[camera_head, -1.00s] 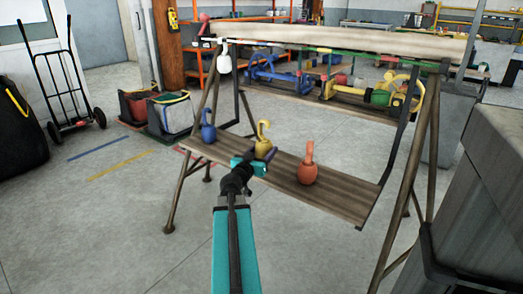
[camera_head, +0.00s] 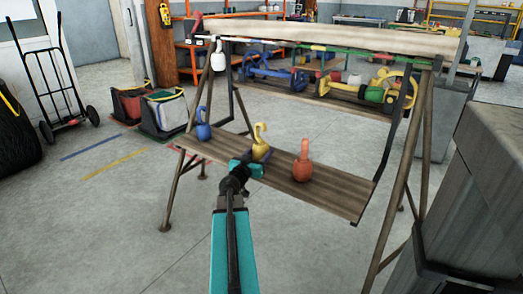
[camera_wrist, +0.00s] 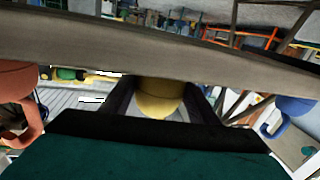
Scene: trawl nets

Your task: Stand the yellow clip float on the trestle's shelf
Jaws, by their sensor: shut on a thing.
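The yellow clip float (camera_head: 261,143), with a hook on top, is upright at the trestle's shelf (camera_head: 335,198), between a blue float and an orange one. My gripper (camera_head: 256,160) is shut on it from the front, low on its body. In the wrist view the float's yellow body (camera_wrist: 160,98) shows between the two dark fingers (camera_wrist: 160,108).
The blue float (camera_head: 203,125) stands at the shelf's left end and the orange float (camera_head: 303,165) close on the right. The shelf's right end is bare. A white float (camera_head: 218,55) hangs at upper left. A grey bin (camera_head: 485,180) stands at right.

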